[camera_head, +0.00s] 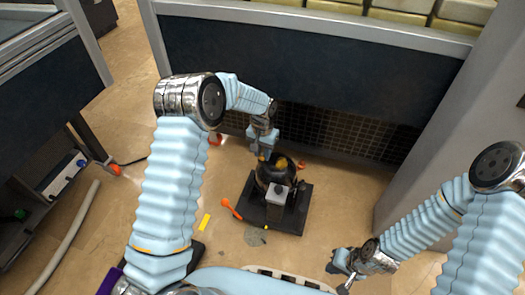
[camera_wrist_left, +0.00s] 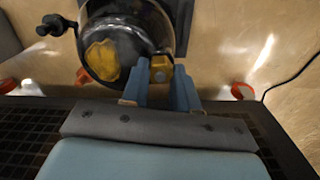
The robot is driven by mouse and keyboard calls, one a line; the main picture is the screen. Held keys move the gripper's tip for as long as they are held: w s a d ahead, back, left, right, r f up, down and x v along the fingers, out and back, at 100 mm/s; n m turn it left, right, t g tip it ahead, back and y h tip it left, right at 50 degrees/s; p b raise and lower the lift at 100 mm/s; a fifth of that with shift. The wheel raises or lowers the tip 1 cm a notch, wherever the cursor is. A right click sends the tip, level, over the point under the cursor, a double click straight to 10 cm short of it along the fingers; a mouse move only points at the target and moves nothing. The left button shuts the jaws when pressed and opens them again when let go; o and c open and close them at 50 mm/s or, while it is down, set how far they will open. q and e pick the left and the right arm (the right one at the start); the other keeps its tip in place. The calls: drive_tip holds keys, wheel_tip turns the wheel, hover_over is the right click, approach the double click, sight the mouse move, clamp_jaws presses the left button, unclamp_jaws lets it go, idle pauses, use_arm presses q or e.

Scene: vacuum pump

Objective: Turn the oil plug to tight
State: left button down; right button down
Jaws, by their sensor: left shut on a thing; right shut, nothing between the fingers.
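The vacuum pump (camera_head: 278,180) is a dark rounded body on a black base plate (camera_head: 250,212) on the floor. In the left wrist view its glossy dark housing (camera_wrist_left: 145,30) fills the top middle. My left gripper (camera_head: 262,154) reaches down to the pump's far left side. Its two blue-grey fingers (camera_wrist_left: 166,88) are shut on the yellow oil plug (camera_wrist_left: 161,68), beside the housing. Its seat is hidden, so I cannot tell how tight it is. A larger yellow patch (camera_wrist_left: 102,60) shows on the housing. My right gripper (camera_head: 346,284) is shut and empty, low at the right, apart from the pump.
An orange-ended tool (camera_head: 231,208) lies left of the base plate. A yellow strip (camera_head: 204,223) lies further left. A dark panel with a mesh grille (camera_head: 340,133) stands close behind the pump. Floor right of the pump is clear. A grey hose (camera_head: 75,232) lies far left.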

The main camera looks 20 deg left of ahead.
sight(263, 154)
use_arm(q)
drive_tip(key=shift+m, duration=0.5)
drive_tip(key=c, duration=0.9)
unclamp_jaws()
drive_tip(key=shift+o, duration=0.2)
wheel_tip(263, 154, up, 14)
drive_tip(key=p, duration=0.2)
drive_tip(key=shift+f, duration=0.1)
